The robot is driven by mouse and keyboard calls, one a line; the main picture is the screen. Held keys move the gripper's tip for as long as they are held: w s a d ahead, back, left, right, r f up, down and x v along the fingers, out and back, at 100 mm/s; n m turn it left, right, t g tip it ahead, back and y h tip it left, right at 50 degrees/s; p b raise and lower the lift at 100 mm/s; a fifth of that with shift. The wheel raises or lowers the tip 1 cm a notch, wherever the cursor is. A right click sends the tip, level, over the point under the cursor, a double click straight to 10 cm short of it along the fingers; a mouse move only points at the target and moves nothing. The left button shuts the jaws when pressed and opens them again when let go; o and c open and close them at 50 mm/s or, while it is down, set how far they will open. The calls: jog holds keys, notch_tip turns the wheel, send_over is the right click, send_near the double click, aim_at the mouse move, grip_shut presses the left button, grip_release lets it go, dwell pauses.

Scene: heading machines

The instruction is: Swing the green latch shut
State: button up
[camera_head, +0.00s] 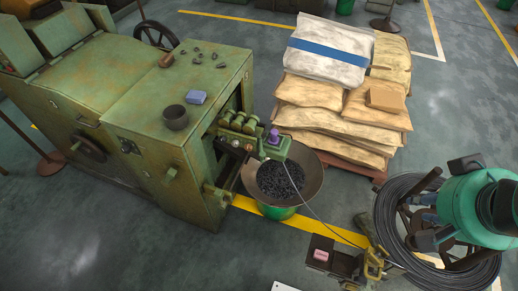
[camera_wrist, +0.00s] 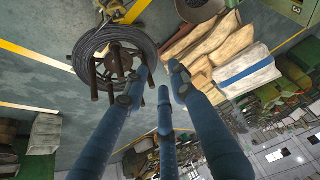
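The green machine (camera_head: 150,120) stands at the left in the head view. Its near side carries a small green jutting part (camera_head: 170,174) and a green bar-like part (camera_head: 220,194) at the lower right corner. I cannot tell which of these is the latch, or how far it is swung. My gripper (camera_wrist: 157,82) shows in the wrist view as three blue fingers spread apart with nothing between them. It is away from the machine and points towards the floor area with the wire coil and sacks. No latch can be made out in the wrist view.
A pan of dark pieces (camera_head: 280,182) stands beside the machine, under a green fitting with a purple knob (camera_head: 273,137). Stacked sacks (camera_head: 340,100) are behind it. A wire coil (camera_head: 385,225) and a dark box (camera_head: 330,258) stand at the right.

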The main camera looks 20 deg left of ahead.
jog(key=shift+w+a, duration=0.1)
jog(key=c, duration=0.4)
jog(key=shift+w+a+r, duration=0.2)
jog(key=shift+w+r, duration=0.1)
jog(key=shift+w, duration=0.25)
grip_shut()
jog(key=w+a+n+g+p, duration=0.15)
jog(key=w+a+n, duration=0.25)
jog(key=w+a, duration=0.45)
jog(key=w+a+n+g, duration=0.25)
jog(key=w+a, duration=0.35)
jog(key=w, duration=0.5)
jog(key=w+a+f+n, duration=0.2)
jog(key=w+a+f, duration=0.2)
jog(key=a, duration=0.3)
jog(key=w+a+f+n, duration=0.3)
jog(key=w+a, duration=0.2)
jog(key=a, duration=0.3)
jog(key=a+f+n+g+h+p, duration=0.1)
jog(key=a+f+n, duration=0.5)
jog(key=a+f, duration=1.6)
jog(key=shift+a+f+g+h+p, duration=0.4)
jog(key=shift+a+h, duration=0.4)
jog(key=shift+a, duration=0.5)
